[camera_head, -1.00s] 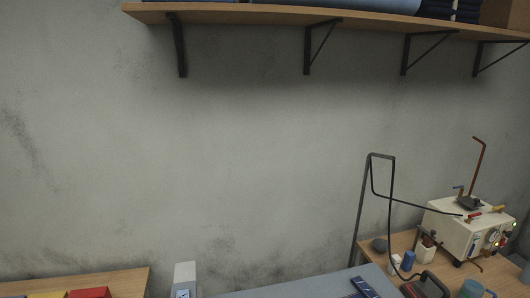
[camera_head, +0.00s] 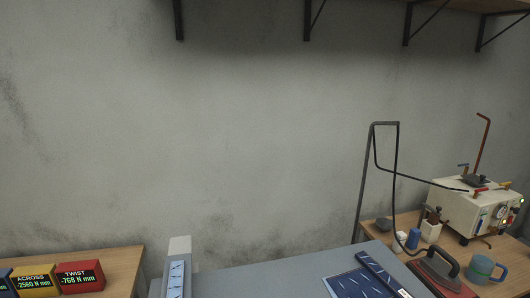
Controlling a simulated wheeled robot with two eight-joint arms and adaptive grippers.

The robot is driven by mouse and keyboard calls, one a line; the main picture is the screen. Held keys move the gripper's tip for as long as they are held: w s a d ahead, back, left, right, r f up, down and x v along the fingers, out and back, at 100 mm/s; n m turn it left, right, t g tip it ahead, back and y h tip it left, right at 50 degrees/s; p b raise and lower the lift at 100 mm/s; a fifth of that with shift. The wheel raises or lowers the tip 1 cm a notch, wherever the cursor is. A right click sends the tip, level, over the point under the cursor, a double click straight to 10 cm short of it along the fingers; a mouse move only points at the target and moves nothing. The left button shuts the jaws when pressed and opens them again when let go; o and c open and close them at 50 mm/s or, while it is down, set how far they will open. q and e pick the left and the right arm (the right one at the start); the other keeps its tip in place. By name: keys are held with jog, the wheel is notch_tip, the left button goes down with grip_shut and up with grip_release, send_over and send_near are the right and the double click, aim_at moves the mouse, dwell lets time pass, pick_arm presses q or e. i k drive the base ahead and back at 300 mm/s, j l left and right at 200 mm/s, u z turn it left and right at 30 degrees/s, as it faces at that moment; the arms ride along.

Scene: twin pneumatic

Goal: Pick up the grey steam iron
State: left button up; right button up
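The steam iron (camera_head: 447,273) is at the lower right, with a dark grey handle arched over its body. It sits on or against a reddish pad or rest (camera_head: 424,271), at the right end of the grey ironing board (camera_head: 280,270). I cannot tell exactly what bears it. A black hose runs near it from a bent dark stand (camera_head: 367,180). Neither of my grippers shows in the view.
A cream steam generator (camera_head: 464,208) stands on the wooden table behind the iron. A blue patterned cloth (camera_head: 350,284) lies on the board. Coloured display boxes (camera_head: 80,277) are at left.

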aim_at(446, 276)
jog(key=z, duration=1.4)
jog(key=u, duration=2.3)
jog(key=z, duration=2.3)
jog(key=u, duration=0.25)
